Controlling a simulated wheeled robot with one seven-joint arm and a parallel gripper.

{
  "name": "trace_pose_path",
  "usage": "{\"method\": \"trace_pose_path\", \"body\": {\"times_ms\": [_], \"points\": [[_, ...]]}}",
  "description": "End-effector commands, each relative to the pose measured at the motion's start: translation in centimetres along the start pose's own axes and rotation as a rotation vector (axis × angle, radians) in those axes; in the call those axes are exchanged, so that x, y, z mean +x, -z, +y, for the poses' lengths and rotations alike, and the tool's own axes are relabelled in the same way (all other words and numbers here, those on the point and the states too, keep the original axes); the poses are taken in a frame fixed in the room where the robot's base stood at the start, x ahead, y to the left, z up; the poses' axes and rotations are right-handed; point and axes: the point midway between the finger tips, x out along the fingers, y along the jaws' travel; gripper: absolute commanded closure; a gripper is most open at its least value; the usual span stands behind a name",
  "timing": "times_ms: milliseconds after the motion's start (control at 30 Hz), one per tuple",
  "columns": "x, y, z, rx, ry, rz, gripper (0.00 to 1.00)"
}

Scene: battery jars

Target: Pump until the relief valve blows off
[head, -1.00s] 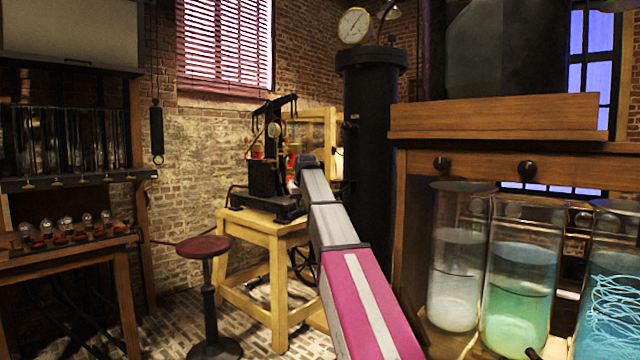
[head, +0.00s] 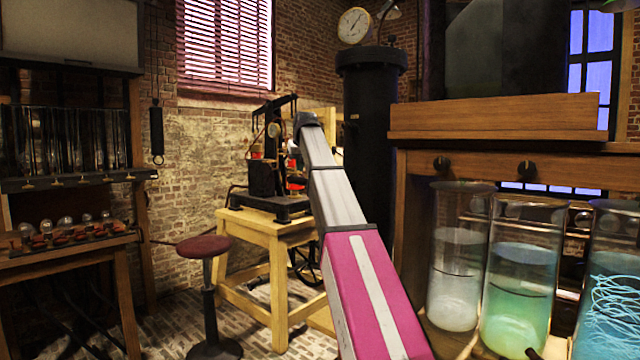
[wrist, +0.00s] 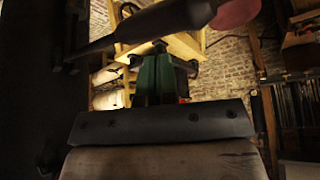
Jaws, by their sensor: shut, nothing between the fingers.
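The black pump apparatus (head: 262,180), with a slanted beam (head: 275,105) and small red parts, stands on a yellow wooden table. My arm crosses in front of its right side. Its far end is beside the pump in the head view, where the fingers cannot be made out. In the wrist view my gripper (wrist: 156,82) is shut and empty, its dark green fingers together. A dark bar (wrist: 150,27) with a reddish rounded end crosses above the fingers; I cannot tell what it is or whether they touch. A tall black cylinder (head: 370,125) carries a white dial gauge (head: 354,26). I cannot pick out the relief valve.
A red-seated stool (head: 205,246) stands left of the yellow table (head: 285,240). A bench with bulbs (head: 70,245) is at left. Some brick floor is clear.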

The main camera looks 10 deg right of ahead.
Motion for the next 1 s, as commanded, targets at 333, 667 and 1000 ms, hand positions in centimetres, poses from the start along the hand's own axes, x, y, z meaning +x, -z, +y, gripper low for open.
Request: {"method": "trace_pose_path", "body": {"times_ms": [333, 667, 1000], "points": [[0.1, -0.1, 0.0, 0.000, 0.000, 0.000, 1.00], [3.3, -2.0, 0.0, 0.000, 0.000, -0.001, 1.00], [7.4, -4.2, 0.0, 0.000, -0.001, -0.001, 1.00]]}}
